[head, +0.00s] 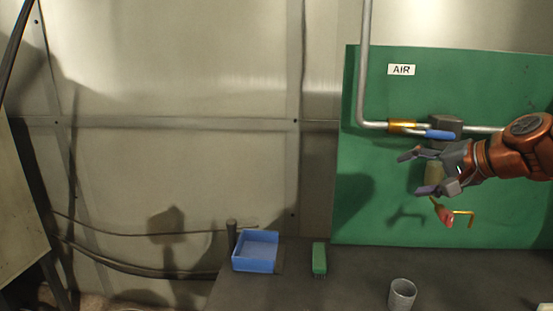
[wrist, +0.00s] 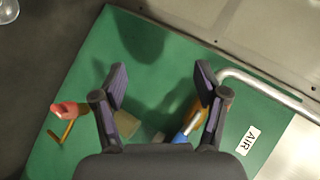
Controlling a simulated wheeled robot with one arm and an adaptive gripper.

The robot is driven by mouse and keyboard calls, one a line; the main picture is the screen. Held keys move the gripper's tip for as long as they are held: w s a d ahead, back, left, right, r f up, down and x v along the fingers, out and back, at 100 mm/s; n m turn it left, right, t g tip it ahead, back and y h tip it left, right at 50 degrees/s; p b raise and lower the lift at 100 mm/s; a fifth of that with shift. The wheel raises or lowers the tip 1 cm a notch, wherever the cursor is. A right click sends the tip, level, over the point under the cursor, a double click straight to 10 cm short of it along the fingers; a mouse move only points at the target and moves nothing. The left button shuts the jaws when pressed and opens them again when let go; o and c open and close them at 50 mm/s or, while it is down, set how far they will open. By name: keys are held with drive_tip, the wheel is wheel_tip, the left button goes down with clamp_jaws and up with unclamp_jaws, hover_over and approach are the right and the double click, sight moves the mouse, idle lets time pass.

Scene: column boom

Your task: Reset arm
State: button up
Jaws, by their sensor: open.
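My gripper (head: 421,172) is open and empty at the right of the head view, its fingers pointing left. It is in front of the green panel (head: 375,90) with the AIR label (head: 401,70). In the wrist view my gripper (wrist: 163,90) shows two spread fingers with nothing between them but the panel behind. A blue valve handle (head: 440,134) on the pipe shows just above the gripper. A red piece with a yellow hook (head: 446,216) shows below the gripper; what holds it is partly hidden.
A grey pipe (head: 366,60) runs down and across the panel. Below, a dark bench (head: 340,292) bears a blue tray (head: 256,252), a green brush-like block (head: 319,258) and a grey cup (head: 402,294). The space left of my gripper is free.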

drive_tip(key=s+a+f+n+g+h+p, duration=0.15)
drive_tip(key=s+a+f+n+g, duration=0.5)
drive_tip(key=s+a+f, duration=0.75)
drive_tip(key=s+d+f+g+h, duration=0.1)
drive_tip(key=s+f, duration=0.2)
drive_tip(key=s, duration=0.4)
drive_tip(key=s+d+f+n+g+h, duration=0.1)
drive_tip(key=s+f+g+h, duration=0.1)
drive_tip(key=s+f, duration=0.2)
drive_tip(key=s+d+f+g+h+p, duration=0.1)
drive_tip(key=s+f, duration=0.3)
drive_tip(key=s, duration=0.5)
drive_tip(key=shift+s+d+n+g+h, duration=0.25)
drive_tip(key=shift+s+n+g+h, duration=0.1)
drive_tip(key=shift+s+g+h, duration=0.15)
drive_tip(key=shift+w, duration=0.1)
